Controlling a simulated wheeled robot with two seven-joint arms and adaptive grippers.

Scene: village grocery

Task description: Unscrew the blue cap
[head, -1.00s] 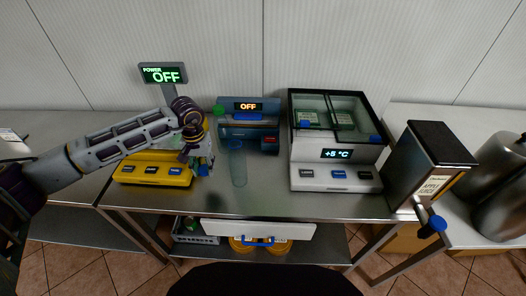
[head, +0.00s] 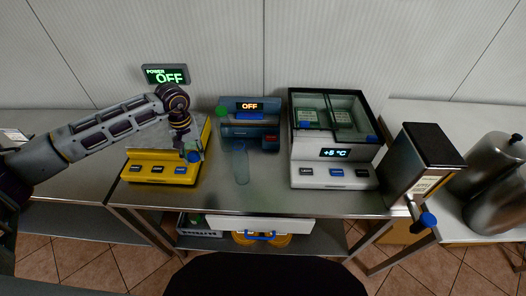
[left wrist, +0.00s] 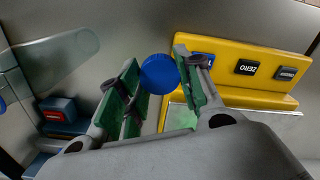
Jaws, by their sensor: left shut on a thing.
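The blue cap (left wrist: 159,74) is held between the fingertips of my left gripper (left wrist: 158,82) in the left wrist view. In the head view the left gripper (head: 189,146) hangs over the yellow scale, with the blue cap (head: 194,157) at its tips. It is shut on the cap. Whether anything is attached beneath the cap is hidden. A clear, bottle-like vessel (head: 241,165) stands on the steel table right of the gripper, with no cap visible on it. The vessel also shows at upper left in the left wrist view (left wrist: 60,58). My right gripper is not in view.
The yellow scale (head: 160,173) has a raised display reading OFF. A blue device (head: 250,131), also reading OFF, stands behind the vessel. A white cooler (head: 335,177) and juice dispenser (head: 424,155) stand to the right. The table's (head: 265,200) front strip is clear.

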